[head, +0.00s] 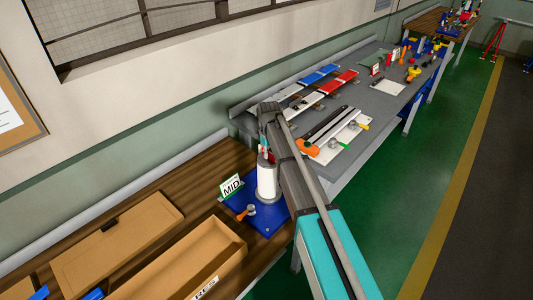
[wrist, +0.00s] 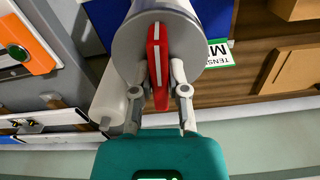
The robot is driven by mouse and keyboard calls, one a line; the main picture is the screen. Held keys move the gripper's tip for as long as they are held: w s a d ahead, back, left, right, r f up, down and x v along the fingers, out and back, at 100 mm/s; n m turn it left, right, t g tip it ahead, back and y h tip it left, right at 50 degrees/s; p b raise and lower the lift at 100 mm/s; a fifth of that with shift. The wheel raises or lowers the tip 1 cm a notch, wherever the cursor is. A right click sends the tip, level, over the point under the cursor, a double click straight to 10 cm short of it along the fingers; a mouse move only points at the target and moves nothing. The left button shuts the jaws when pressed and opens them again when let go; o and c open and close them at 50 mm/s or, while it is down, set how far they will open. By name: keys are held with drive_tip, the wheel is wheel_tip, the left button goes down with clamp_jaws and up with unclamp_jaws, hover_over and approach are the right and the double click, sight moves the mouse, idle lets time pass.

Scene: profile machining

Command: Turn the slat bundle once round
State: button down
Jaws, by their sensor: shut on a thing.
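My gripper (head: 266,148) is over the white upright cylinder (head: 267,183), which stands on a blue plate (head: 262,222). In the wrist view its two fingers (wrist: 158,92) are shut on a red piece with a white stripe (wrist: 157,62). The red piece lies in front of the round grey end of a cylinder (wrist: 130,45). I cannot tell if it is fixed to that end. A pale cylinder (wrist: 108,98) shows beside the left finger. I cannot tell for sure which thing is the slat bundle. Blue slats (head: 320,75) and red slats (head: 338,82) lie on the grey bench.
A MID sign (head: 231,186) and an orange-ended knob (head: 246,211) are at the blue plate. Cardboard boxes (head: 118,240) fill the wooden bench at left. A white board with dark bars and an orange clamp (head: 308,148) lies on the grey bench. The green floor (head: 420,180) is clear.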

drive_tip(key=m, duration=0.6)
drive_tip(key=shift+d+m, duration=0.1)
drive_tip(key=shift+m, duration=0.2)
drive_tip(key=m, duration=0.5)
drive_tip(key=shift+m, duration=0.4)
drive_tip(key=shift+s, duration=0.1)
drive_tip(key=c, duration=0.6)
unclamp_jaws()
drive_tip(key=shift+c, duration=0.2)
drive_tip(key=shift+r, duration=0.1)
